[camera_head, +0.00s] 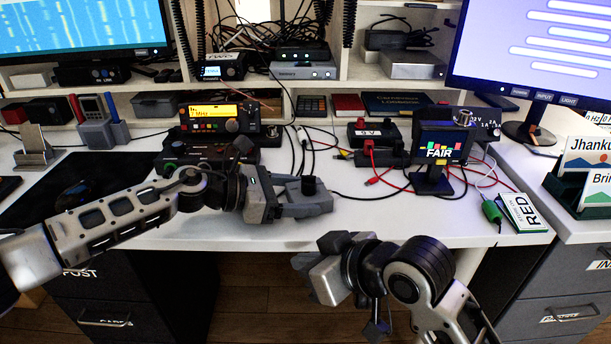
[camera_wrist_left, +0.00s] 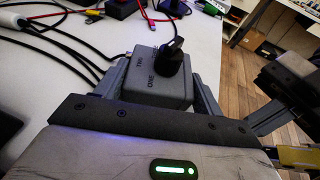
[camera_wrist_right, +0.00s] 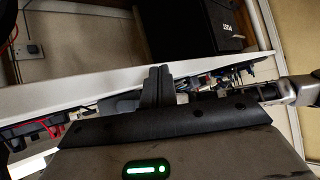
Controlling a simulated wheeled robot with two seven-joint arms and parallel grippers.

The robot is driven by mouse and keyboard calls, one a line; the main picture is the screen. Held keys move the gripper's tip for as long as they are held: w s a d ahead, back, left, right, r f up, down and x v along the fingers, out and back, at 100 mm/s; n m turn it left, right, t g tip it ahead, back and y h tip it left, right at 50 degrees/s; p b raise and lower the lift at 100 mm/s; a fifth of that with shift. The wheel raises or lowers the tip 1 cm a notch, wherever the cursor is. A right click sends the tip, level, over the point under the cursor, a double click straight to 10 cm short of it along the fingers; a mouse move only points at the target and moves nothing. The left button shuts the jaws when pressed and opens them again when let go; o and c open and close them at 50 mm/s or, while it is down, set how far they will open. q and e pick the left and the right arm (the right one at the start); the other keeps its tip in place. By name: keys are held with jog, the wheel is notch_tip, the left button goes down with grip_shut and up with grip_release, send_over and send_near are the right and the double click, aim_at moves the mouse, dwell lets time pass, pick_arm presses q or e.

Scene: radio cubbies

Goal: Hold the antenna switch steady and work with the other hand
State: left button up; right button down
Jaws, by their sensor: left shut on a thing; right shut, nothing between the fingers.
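The antenna switch is a small grey box (camera_head: 312,203) with a black knob (camera_head: 309,185) on top, near the desk's front edge. It also shows in the left wrist view, where the grey box (camera_wrist_left: 155,88) has printed labels and the knob (camera_wrist_left: 173,57) stands up from it. My left gripper (camera_head: 290,197) is shut on the box, one finger on each side. My right gripper (camera_head: 306,264) is shut and empty, in front of the desk edge and below the switch. Its closed fingers (camera_wrist_right: 157,85) show in the right wrist view.
Black cables (camera_wrist_left: 65,50) run behind the switch. A radio with a yellow display (camera_head: 215,112) stands behind my left arm. A small FAIR screen (camera_head: 441,145) and red leads are to the right. The white desk (camera_head: 390,225) is clear right of the switch.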

aim_at(309, 183)
notch_tip(309, 183, up, 16)
jog(key=w+d+n+h, duration=0.1)
jog(key=w+n+h, duration=0.1)
jog(key=n+h, duration=0.35)
jog(key=shift+y, duration=0.25)
jog(key=x, duration=0.9)
jog(key=shift+f, duration=0.6)
jog(key=w, duration=0.2)
jog(key=shift+w+d+r, duration=0.2)
jog(key=shift+w+d, duration=0.05)
jog(key=shift+d, duration=0.15)
jog(key=shift+w+d, duration=0.1)
jog(key=shift+w, duration=0.5)
jog(key=shift+w, duration=0.5)
jog(key=shift+w+a, duration=0.3)
jog(key=shift+a, duration=0.25)
jog(key=shift+w+a, duration=0.2)
jog(key=shift+w, duration=0.15)
jog(key=shift+a, duration=0.15)
dwell(0.3)
